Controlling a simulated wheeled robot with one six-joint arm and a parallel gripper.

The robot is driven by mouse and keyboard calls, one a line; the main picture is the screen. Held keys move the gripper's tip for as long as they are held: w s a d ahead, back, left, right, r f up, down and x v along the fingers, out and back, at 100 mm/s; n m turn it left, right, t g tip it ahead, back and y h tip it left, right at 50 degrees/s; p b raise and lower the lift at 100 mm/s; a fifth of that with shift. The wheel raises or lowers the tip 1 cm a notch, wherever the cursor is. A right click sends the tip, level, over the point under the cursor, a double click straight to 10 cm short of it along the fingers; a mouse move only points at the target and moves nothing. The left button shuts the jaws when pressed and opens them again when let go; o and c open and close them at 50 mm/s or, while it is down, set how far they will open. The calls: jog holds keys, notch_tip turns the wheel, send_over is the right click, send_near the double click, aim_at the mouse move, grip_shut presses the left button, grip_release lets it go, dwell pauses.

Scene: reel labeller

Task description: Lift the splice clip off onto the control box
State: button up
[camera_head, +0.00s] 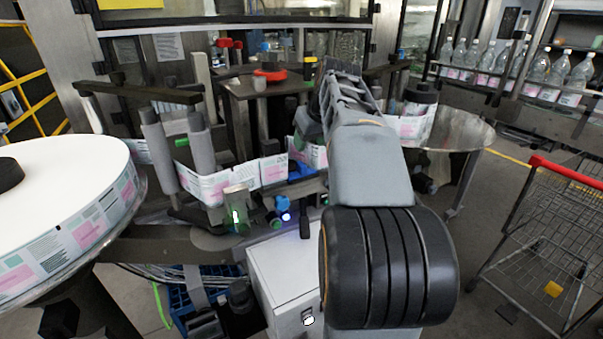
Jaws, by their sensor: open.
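The control box (285,268) is the white box below the labeller in the middle of the picture. A black upright part stands at the back of its top. A small pale block with a green glow (237,208) sits at the label strip, left of and above the box. It may be the splice clip, but I cannot tell for sure. My arm reaches away from the camera right of the box and covers part of the strip and the box's right side. My gripper is hidden behind the arm, so I cannot see its fingers or anything in them.
A large label reel (65,190) fills the left side. A label strip (230,183) runs around grey rollers (200,145). A red-handled cart (550,240) stands right. The box's visible top looks mostly clear.

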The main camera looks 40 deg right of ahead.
aim_at(302, 164)
jog(key=x, duration=1)
jog(key=shift+s+f, duration=0.1)
jog(key=shift+s, duration=0.1)
grip_shut()
dwell(0.3)
